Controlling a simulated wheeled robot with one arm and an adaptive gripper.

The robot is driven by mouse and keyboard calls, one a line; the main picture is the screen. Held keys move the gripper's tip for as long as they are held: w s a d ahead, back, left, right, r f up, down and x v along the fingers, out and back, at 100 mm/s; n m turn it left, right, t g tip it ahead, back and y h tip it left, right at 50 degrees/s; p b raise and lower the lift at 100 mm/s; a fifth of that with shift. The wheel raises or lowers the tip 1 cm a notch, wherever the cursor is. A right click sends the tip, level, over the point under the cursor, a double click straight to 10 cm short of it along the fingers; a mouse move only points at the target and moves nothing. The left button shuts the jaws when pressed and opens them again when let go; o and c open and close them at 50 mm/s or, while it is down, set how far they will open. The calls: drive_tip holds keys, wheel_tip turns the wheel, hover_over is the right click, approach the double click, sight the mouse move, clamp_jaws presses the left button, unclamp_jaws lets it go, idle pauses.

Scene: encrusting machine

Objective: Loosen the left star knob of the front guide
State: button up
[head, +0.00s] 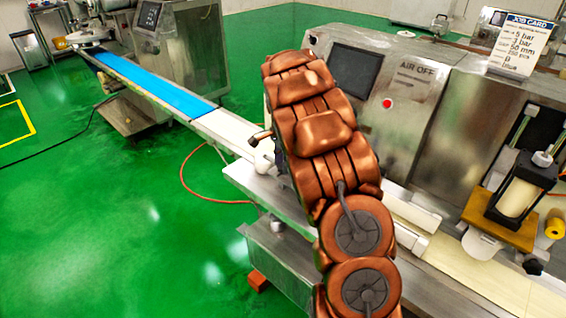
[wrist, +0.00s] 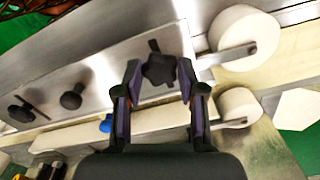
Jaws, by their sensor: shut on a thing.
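A black star knob (wrist: 158,71) sits on the bright metal plate, between the two fingers of my gripper (wrist: 160,76) in the wrist view. My gripper is shut on this knob, with a finger at its left and right sides. A thin dark stem or lever shows just above the knob. A second black knob (wrist: 71,100) stands further left on the metal. A pale guide bar (wrist: 85,136) runs below the fingers. In the head view my arm hides the gripper and the knob.
White rollers (wrist: 244,36) and (wrist: 238,104) stand close right of my fingers. A blue part (wrist: 105,125) is left of my left finger. In the head view, the machine housing with a screen (head: 355,70) rises behind my arm; green floor (head: 110,220) is open at left.

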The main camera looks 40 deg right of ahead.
drive_tip(key=shift+c, duration=1)
drive_tip(key=shift+f, duration=0.1)
drive_tip(key=n+b, duration=0.3)
drive_tip(key=shift+w+n, duration=0.1)
drive_tip(key=shift+n, duration=0.3)
drive_tip(key=n+b, duration=0.2)
drive_tip(key=n, duration=0.1)
drive_tip(key=shift+n, duration=0.3)
drive_tip(key=n+b, duration=0.2)
drive_tip(key=n, duration=0.2)
drive_tip(key=shift+n, duration=0.3)
drive_tip(key=n+b, duration=0.1)
drive_tip(key=n, duration=1.1)
drive_tip(key=shift+r+n, duration=0.2)
drive_tip(key=shift+n, duration=0.2)
